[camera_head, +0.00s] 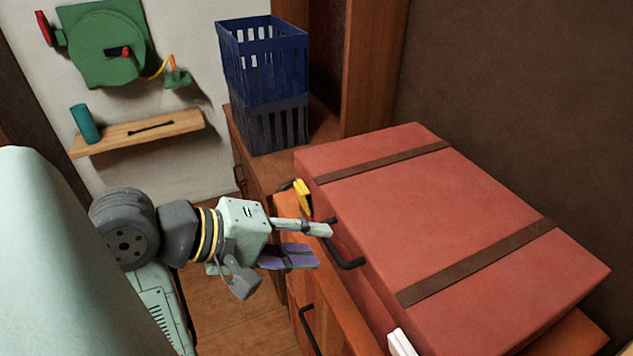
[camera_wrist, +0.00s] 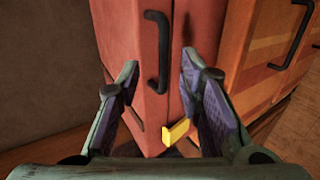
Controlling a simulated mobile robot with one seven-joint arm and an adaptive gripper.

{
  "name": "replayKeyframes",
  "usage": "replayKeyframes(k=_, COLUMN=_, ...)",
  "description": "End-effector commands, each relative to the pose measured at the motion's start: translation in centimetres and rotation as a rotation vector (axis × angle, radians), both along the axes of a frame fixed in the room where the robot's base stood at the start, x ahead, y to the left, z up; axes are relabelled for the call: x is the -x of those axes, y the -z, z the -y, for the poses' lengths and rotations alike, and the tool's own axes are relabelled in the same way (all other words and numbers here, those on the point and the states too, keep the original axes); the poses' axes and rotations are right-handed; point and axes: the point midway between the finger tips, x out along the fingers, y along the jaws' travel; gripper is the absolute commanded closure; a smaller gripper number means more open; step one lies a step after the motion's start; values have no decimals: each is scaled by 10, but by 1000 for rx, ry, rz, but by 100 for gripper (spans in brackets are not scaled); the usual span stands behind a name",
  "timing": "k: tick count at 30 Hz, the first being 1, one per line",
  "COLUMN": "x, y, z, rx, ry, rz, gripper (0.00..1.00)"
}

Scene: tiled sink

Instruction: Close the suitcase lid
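The red suitcase (camera_head: 450,225) with two brown straps lies flat on the wooden cabinet at the right of the head view. Its lid is down over the base; a dark seam between the halves shows in the wrist view, where I see the suitcase front (camera_wrist: 122,35). A black handle (camera_head: 345,250) is on the front side; it also shows in the wrist view (camera_wrist: 160,50). A yellow latch (camera_head: 302,195) sticks out near the far front corner. My gripper (camera_head: 323,247) is at the front side by the handle, fingers apart with nothing held. Contact with the handle is unclear.
The orange-brown cabinet (camera_head: 290,235) under the suitcase has a black drawer handle (camera_head: 309,330). A blue crate (camera_head: 262,60) stands on a dark crate (camera_head: 272,125) behind. A wall shelf (camera_head: 140,135) holds a teal cylinder. A white piece (camera_head: 400,343) sits by the suitcase's near front edge.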

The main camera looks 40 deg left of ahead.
Motion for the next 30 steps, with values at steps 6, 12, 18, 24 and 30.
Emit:
replayKeyframes(k=6, x=13, y=-6, z=-6, rx=-1, ry=-2, rz=-1, gripper=67)
replayKeyframes(k=12, x=24, y=-14, z=-11, rx=-1, ry=-2, rz=-1, gripper=67)
replayKeyframes(k=18, x=32, y=-20, z=-14, rx=-1, ry=-1, rz=-1, gripper=67)
replayKeyframes(k=24, x=34, y=-22, z=-14, rx=0, ry=0, rz=0, gripper=67)
replayKeyframes(k=30, x=34, y=-22, z=-14, rx=1, ry=-1, rz=0, gripper=67)
